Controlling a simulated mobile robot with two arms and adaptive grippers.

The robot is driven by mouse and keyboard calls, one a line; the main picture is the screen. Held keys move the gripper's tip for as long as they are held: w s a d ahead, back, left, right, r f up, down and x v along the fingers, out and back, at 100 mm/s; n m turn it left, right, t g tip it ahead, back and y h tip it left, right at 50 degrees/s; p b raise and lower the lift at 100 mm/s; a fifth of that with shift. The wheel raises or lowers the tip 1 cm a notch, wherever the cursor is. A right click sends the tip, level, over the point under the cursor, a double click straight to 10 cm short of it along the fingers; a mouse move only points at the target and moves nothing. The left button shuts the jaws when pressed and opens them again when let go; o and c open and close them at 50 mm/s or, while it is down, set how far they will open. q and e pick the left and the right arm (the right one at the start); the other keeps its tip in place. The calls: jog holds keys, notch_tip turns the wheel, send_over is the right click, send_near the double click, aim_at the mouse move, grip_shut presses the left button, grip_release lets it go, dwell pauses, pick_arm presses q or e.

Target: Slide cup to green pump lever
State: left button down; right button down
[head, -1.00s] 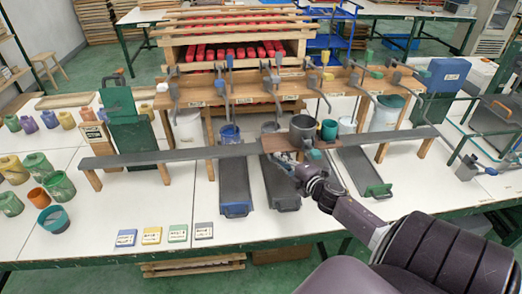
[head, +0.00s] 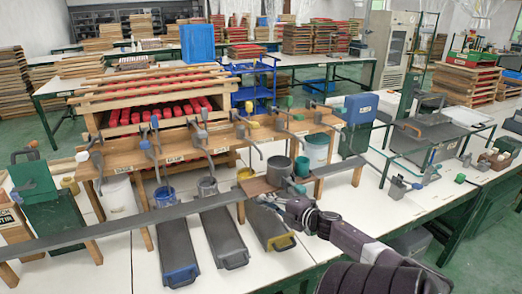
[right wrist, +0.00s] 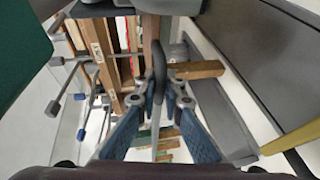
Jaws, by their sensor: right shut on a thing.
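A grey cup (head: 279,170) stands upright on a brown sliding board (head: 259,186) on the long grey rail (head: 130,229). A teal cup (head: 303,167) stands close to its right; whether it stands on the board cannot be told. The green-knobbed pump lever (head: 290,101) rises behind the cups, slightly right of the grey one. My right gripper (head: 294,208) is at the front of the board, shut on its handle. In the right wrist view the blue fingers flank this dark upright handle (right wrist: 157,85). My left gripper is out of view.
To the left are a blue pump lever (head: 155,122), a grey one (head: 204,114) and a yellow one (head: 249,106). Blue-ended, grey and yellow-ended (head: 283,243) trays slope forward. The rail left of the board is clear.

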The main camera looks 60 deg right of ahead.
jog(key=c, duration=2)
grip_release()
jog(key=shift+c, duration=0.2)
jog(key=v, duration=1.2)
